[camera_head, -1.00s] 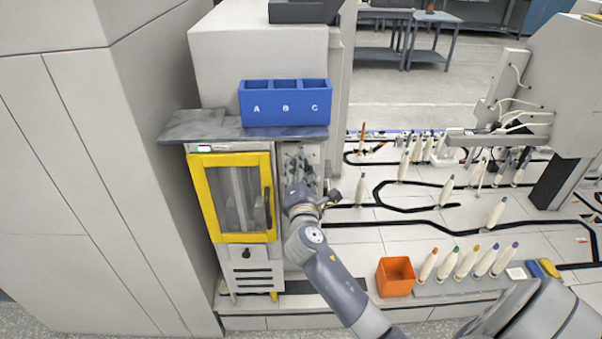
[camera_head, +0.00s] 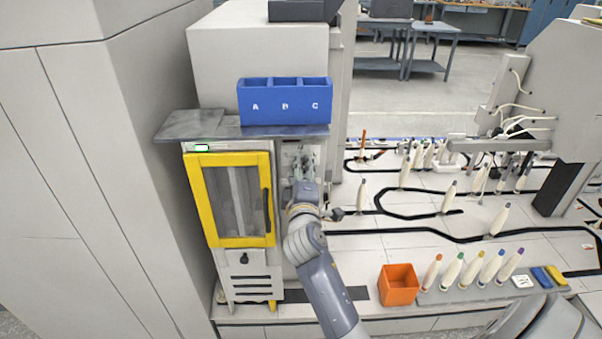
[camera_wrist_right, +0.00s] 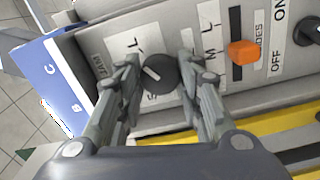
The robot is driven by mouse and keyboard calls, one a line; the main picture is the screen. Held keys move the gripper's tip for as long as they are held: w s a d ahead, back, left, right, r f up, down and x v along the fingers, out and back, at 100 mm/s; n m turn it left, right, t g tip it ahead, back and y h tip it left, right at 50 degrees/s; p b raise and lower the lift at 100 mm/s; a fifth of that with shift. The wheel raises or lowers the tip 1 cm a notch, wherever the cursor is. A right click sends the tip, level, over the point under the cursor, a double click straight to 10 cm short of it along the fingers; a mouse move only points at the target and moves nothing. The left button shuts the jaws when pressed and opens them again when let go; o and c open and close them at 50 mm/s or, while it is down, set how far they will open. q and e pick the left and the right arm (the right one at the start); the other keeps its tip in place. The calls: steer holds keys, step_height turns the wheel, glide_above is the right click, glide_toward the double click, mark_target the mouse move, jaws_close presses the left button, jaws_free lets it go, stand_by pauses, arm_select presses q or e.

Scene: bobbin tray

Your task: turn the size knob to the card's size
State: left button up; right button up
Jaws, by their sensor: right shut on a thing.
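The black round size knob (camera_wrist_right: 160,72) shows in the right wrist view on a light panel, with a small white mark on its face. Letters L and S show beside it, partly covered by my fingers; I cannot tell which one the mark meets. My right gripper (camera_wrist_right: 162,85) is shut on the knob, one finger on each side. In the head view my right gripper (camera_head: 304,168) is at the machine's side panel and hides the knob. A small white card (camera_head: 522,281) lies at the right of the bench; its marking is too small to read. My left gripper is not in view.
Next to the knob are an orange slider (camera_wrist_right: 242,52) and an ON/OFF knob (camera_wrist_right: 306,31). A yellow-framed door (camera_head: 205,205) is left of my arm. A blue A-B-C bin (camera_head: 285,104) stands above. An orange box (camera_head: 398,286) and several bobbins stand right.

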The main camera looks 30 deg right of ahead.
steer(key=shift+m, duration=0.4)
steer(key=o, duration=1.1)
steer(key=v, duration=0.7)
steer(key=shift+s+a, duration=0.15)
steer(key=shift+s, duration=0.1)
steer(key=shift+f, duration=0.15)
